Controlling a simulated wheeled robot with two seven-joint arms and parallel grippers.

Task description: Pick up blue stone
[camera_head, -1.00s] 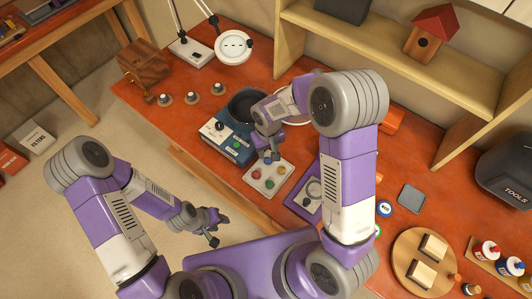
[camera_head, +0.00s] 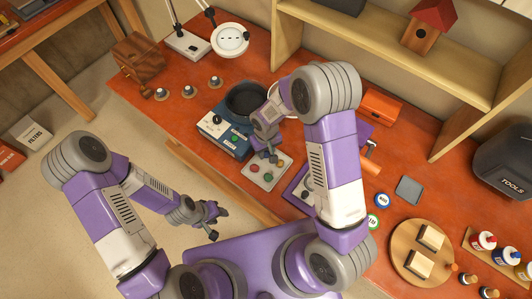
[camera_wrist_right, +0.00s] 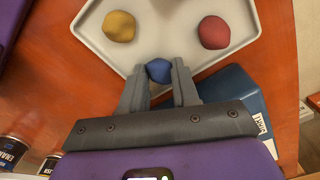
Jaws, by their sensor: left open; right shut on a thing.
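The blue stone (camera_wrist_right: 158,72) is between the fingertips of my right gripper (camera_wrist_right: 159,78) in the right wrist view, at the edge of the pale tray (camera_wrist_right: 165,28). My right gripper is shut on it. A yellow stone (camera_wrist_right: 119,26) and a red stone (camera_wrist_right: 214,32) lie on the tray beyond the fingers. In the head view, my right gripper (camera_head: 270,155) points down at the back of the tray (camera_head: 250,178), and the blue stone is hidden. My left gripper (camera_head: 217,221) is open and empty over the floor in front of the bench.
A blue box with knobs (camera_head: 214,134) stands close left of the tray, with a dark round pan (camera_head: 247,98) behind it. A round wooden board (camera_head: 401,240) and paint bottles (camera_head: 483,241) are at the right.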

